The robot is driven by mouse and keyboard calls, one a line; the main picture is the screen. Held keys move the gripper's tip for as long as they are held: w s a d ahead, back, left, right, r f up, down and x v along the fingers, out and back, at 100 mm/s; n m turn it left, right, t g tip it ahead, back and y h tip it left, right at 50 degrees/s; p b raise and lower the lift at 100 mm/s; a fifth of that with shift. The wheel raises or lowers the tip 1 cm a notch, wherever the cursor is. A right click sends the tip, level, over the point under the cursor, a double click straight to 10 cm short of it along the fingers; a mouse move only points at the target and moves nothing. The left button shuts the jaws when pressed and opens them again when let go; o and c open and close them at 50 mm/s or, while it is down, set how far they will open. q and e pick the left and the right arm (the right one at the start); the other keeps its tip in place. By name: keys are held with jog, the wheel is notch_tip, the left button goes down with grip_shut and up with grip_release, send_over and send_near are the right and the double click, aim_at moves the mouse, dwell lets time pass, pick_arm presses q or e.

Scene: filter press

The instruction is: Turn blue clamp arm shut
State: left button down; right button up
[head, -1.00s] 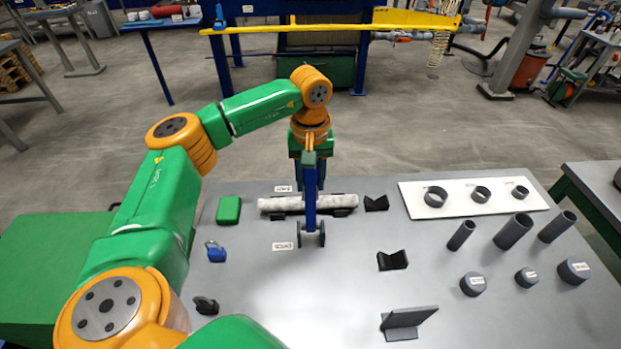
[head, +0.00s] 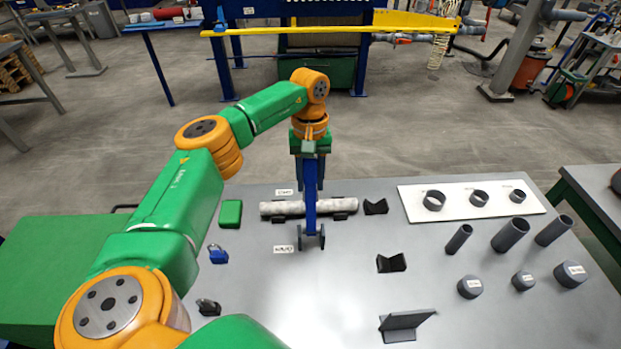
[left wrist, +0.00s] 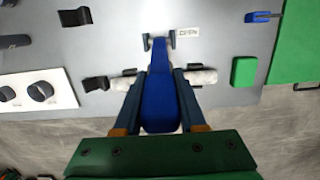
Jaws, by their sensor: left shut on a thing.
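The blue clamp arm (head: 310,212) rises from a small dark hinge bracket (head: 312,239) on the grey table. It is raised and passes over the pale speckled pipe (head: 281,208), hiding part of it. How far it is tilted is hard to tell. My left gripper (head: 311,184) is shut on the clamp arm from above. In the left wrist view the blue arm (left wrist: 160,92) lies between the two dark fingers of the gripper (left wrist: 160,82), with the pipe (left wrist: 203,77) behind. My right gripper is out of view.
Label cards (head: 283,248) lie near the hinge and beyond the pipe. A green block (head: 231,213) and a blue padlock-like piece (head: 218,255) are to the left. Black V-blocks (head: 391,263), grey tubes (head: 511,235) and a white board (head: 415,205) are to the right.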

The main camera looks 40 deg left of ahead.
pick_arm(q)
jog(key=shift+c, duration=2.4)
grip_release()
jog(key=shift+w+r, duration=0.1)
jog(key=shift+r, duration=0.15)
jog(key=r, duration=0.2)
jog(key=r+b, duration=0.1)
jog(key=r, duration=0.3)
jog(key=shift+w+a+r, duration=0.25)
jog(key=shift+a+r, duration=0.05)
jog(key=shift+r, duration=0.05)
